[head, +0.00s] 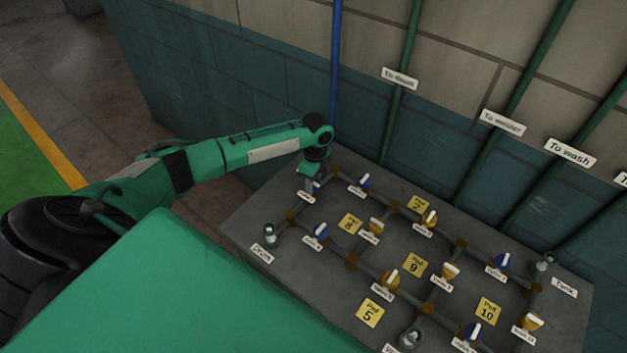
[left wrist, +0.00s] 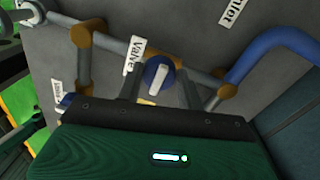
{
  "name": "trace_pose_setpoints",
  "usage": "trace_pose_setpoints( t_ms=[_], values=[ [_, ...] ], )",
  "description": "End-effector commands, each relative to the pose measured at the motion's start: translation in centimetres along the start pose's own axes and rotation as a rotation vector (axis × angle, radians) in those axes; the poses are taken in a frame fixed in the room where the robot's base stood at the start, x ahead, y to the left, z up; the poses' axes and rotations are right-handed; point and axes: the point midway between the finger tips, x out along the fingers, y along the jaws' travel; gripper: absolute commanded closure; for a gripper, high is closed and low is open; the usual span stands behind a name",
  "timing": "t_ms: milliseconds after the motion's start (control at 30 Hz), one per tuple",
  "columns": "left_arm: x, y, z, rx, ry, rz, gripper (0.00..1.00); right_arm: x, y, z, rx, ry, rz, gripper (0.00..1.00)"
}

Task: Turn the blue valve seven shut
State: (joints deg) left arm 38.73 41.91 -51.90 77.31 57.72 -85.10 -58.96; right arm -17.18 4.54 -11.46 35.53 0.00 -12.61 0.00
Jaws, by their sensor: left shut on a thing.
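My left gripper (head: 314,180) is at the far left corner of the grey bench, over a blue valve (head: 317,186) that it partly hides. In the left wrist view the blue valve (left wrist: 158,76) with its pale lever shows between the two dark fingers of my left gripper (left wrist: 160,92), which is shut on it. Its tag (left wrist: 133,57) reads "Valve"; I cannot read its number. Other blue valves stand at the back (head: 365,182), the left (head: 322,231) and the right (head: 502,262). My right gripper is not in view.
The grey bench (head: 245,215) carries brown-jointed pipes, several yellow-based valves (head: 390,279) and yellow pad plates (head: 370,312). A blue pipe (head: 335,80) rises beside my left gripper. Green pipes (head: 400,95) run up the wall behind. A metal fitting (head: 270,233) stands near the left edge.

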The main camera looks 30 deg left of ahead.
Motion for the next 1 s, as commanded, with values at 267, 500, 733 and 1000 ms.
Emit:
trace_pose_setpoints(
  t_ms=[267, 500, 733, 1000],
  values=[
    [-0.1, -0.1, -0.1, 0.002, 0.001, -0.002, 0.53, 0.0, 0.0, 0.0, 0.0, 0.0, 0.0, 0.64],
    [-0.1, 0.0, 0.0, 0.001, 0.001, -0.001, 0.41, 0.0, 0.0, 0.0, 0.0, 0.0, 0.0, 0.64],
    [-0.8, -0.1, 0.0, 0.0, 0.001, -0.002, 0.41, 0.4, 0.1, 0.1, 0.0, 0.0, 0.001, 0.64],
    [-6.1, -0.2, -0.1, 0.002, 0.002, -0.007, 0.41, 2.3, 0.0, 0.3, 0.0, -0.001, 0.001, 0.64]
  ],
)
